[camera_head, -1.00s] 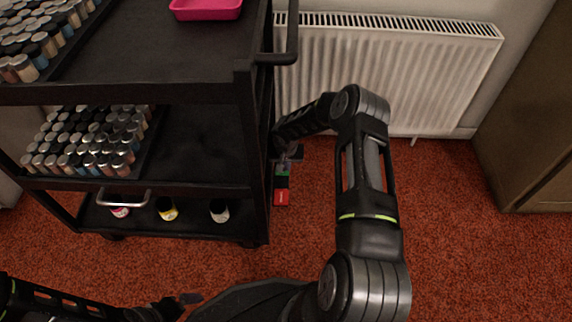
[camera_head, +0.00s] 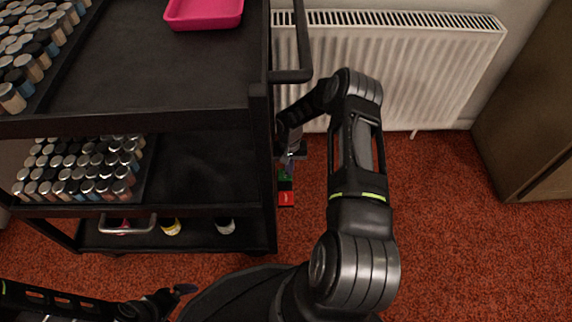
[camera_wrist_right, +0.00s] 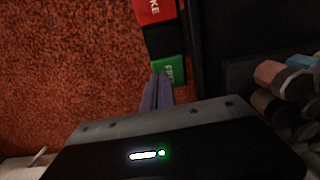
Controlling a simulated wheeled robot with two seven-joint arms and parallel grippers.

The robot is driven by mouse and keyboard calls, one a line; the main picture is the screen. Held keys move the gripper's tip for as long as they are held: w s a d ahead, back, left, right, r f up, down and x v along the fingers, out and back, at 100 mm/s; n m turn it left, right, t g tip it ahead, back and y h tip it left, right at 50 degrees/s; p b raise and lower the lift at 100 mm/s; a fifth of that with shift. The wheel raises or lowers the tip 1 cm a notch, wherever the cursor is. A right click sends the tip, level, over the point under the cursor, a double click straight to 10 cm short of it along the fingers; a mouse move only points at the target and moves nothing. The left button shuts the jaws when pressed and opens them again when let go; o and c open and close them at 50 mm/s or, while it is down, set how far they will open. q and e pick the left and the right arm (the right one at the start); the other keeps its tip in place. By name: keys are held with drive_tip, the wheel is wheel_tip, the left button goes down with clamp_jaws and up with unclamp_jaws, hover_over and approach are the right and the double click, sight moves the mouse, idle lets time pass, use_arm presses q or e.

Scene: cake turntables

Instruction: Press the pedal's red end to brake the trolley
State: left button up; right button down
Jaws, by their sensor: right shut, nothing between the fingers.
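The black trolley (camera_head: 262,150) stands at the left of the head view. Its pedal sticks out low on the right side, with a red end (camera_head: 287,199) nearer me and a green end (camera_head: 286,175) farther in. In the right wrist view the red end (camera_wrist_right: 153,10) is at the top, cut off by the frame, and the green end (camera_wrist_right: 167,70) is below it. My right gripper (camera_head: 288,158) is shut and empty; its fingertips (camera_wrist_right: 160,78) appear beside or over the green end. Contact cannot be told. My left gripper (camera_head: 182,292) is at the bottom left, away from the pedal.
Jars fill racks on the trolley's shelves (camera_head: 75,170), and a pink tray (camera_head: 204,12) is on top. The trolley handle (camera_head: 300,50) overhangs near my right forearm. A white radiator (camera_head: 420,75) is behind, a brown cabinet (camera_head: 535,110) at right. Red carpet (camera_head: 450,230) is clear at right.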

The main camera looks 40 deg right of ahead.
drive_tip(key=shift+r+p, duration=0.55)
drive_tip(key=shift+r, duration=0.25)
drive_tip(key=shift+w+r, duration=0.1)
drive_tip(key=shift+r, duration=0.2)
wheel_tip(320, 180, up, 9)
drive_tip(key=w+d+p, duration=0.1)
drive_tip(key=p, duration=0.4)
drive_tip(key=shift+w+d, duration=0.15)
drive_tip(key=shift+w, duration=0.2)
